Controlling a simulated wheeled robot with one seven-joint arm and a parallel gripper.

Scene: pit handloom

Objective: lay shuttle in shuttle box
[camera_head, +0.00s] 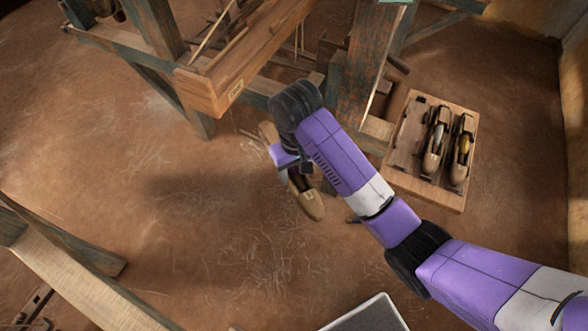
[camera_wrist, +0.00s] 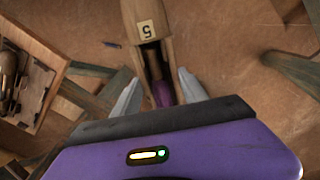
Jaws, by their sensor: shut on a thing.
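A pale wooden shuttle (camera_head: 308,200) with pointed ends is in my gripper (camera_head: 293,172), held in the air over open floor. In the wrist view the shuttle (camera_wrist: 135,12) carries a tag reading 5 and a dark maroon bobbin in its slot. The two fingers of my gripper (camera_wrist: 160,90) lie on either side of it. My wrist hides part of the shuttle in the head view. A wooden trough-like beam end with a small label, apparently the shuttle box (camera_head: 207,88), is on the loom at upper left of my gripper, apart from the shuttle.
A wooden tray (camera_head: 432,192) with two more shuttles (camera_head: 435,140) (camera_head: 462,148) lies right of my arm. The loom's worn blue-green posts (camera_head: 356,75) stand behind the gripper. A bench-like beam (camera_head: 75,275) is at lower left. Floor between is clear.

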